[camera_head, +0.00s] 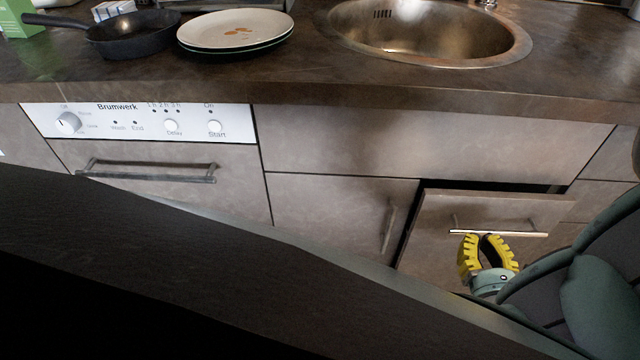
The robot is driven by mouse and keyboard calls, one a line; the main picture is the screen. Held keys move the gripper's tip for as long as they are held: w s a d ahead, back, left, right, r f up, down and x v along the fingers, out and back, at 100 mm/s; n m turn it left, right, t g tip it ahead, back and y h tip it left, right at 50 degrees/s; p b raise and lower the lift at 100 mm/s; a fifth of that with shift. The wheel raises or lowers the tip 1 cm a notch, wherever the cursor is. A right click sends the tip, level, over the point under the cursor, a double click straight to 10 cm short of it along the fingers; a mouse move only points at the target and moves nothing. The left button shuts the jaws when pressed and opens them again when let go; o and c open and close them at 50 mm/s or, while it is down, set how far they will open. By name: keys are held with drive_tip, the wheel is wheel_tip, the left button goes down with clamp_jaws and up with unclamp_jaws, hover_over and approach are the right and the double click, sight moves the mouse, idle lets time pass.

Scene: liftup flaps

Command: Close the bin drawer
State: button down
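The bin drawer (500,212) is below and to the right of the sink. It is pulled out a little, with a dark gap showing along its top and left edges. Its inside cannot be seen. A bar handle (515,234) runs across its front. My gripper (485,240), with yellow ribbed fingers, is at the left part of the handle. Its fingertips are near the bar, with a dark gap between the fingers. I cannot tell whether they touch the bar or the drawer front. The lower drawer front is partly hidden by my gripper and arm.
A dishwasher (180,125) with a bar handle is at the left, and a closed cabinet door (340,210) is beside the drawer. The counter above holds a sink (430,35), a pan (135,35) and plates (235,30). A dark surface (200,270) fills the lower left foreground.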

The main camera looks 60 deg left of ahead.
sight(466, 205)
drive_tip(key=x, duration=0.7)
drive_tip(key=shift+s+b, duration=0.1)
drive_tip(key=shift+b, duration=0.25)
drive_tip(key=shift+a, duration=0.1)
drive_tip(key=p+x, duration=0.1)
drive_tip(key=x, duration=0.3)
drive_tip(key=shift+w+a+r, duration=0.1)
drive_tip(key=shift+w, duration=0.15)
drive_tip(key=shift+s, duration=0.1)
